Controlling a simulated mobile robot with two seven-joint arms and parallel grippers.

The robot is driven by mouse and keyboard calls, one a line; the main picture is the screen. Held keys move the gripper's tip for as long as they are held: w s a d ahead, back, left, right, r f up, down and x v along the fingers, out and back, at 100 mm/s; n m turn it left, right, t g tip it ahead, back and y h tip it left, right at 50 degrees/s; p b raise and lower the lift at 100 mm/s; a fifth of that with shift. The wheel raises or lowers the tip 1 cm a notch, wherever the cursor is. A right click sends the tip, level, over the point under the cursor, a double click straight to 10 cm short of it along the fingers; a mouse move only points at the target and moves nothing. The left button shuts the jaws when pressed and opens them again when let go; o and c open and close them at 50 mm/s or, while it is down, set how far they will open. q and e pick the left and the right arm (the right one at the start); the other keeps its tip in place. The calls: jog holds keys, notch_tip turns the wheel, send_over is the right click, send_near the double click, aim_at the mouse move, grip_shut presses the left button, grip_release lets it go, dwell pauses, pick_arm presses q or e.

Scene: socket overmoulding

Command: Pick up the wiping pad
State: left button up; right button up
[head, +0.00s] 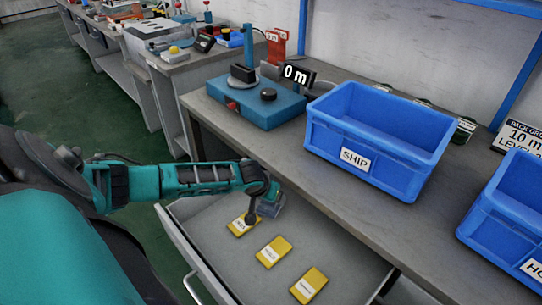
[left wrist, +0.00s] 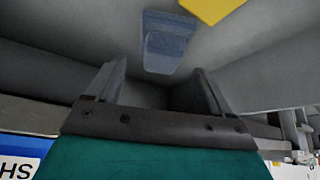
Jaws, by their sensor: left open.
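The wiping pad appears to be the blue block (head: 270,208) lying in the open drawer, partly hidden behind my left gripper (head: 260,205) in the head view. In the left wrist view the blue block (left wrist: 166,38) lies beyond and between the spread fingers of my left gripper (left wrist: 160,72), with a raised darker part at one end. My left gripper is open and empty, reaching down into the drawer; no contact with the block shows. My right gripper is in neither view.
Several yellow labelled packs, one nearest the gripper (head: 242,225), lie in the drawer (head: 215,262); a yellow edge (left wrist: 213,8) shows in the wrist view. The drawer walls surround the gripper. A blue SHIP bin (head: 375,135) and a blue device (head: 257,103) stand on the bench above.

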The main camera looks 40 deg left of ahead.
pick_arm(q)
jog(key=b+x, duration=0.1)
jog(key=x, duration=0.2)
jog(key=shift+w+a+f, duration=0.2)
jog(key=shift+w+f, duration=0.05)
jog(key=shift+f, duration=0.05)
jog(key=shift+w+a+f, duration=0.1)
jog(key=shift+f, duration=0.1)
jog(key=c, duration=1.1)
jog(key=shift+r, duration=0.8)
jog(key=shift+c, duration=0.3)
notch_tip(320, 180, up, 2)
jog(key=shift+r+p, duration=0.25)
jog(key=shift+p, duration=0.3)
jog(key=s+d, duration=0.1)
jog(key=d, duration=0.4)
jog(key=s+d, duration=0.2)
jog(key=d, duration=0.4)
jog(key=s+d+p, duration=0.1)
jog(key=d, duration=0.5)
jog(key=shift+s+d+f, duration=0.15)
jog(key=shift+d+f, duration=0.1)
jog(key=shift+f, duration=0.05)
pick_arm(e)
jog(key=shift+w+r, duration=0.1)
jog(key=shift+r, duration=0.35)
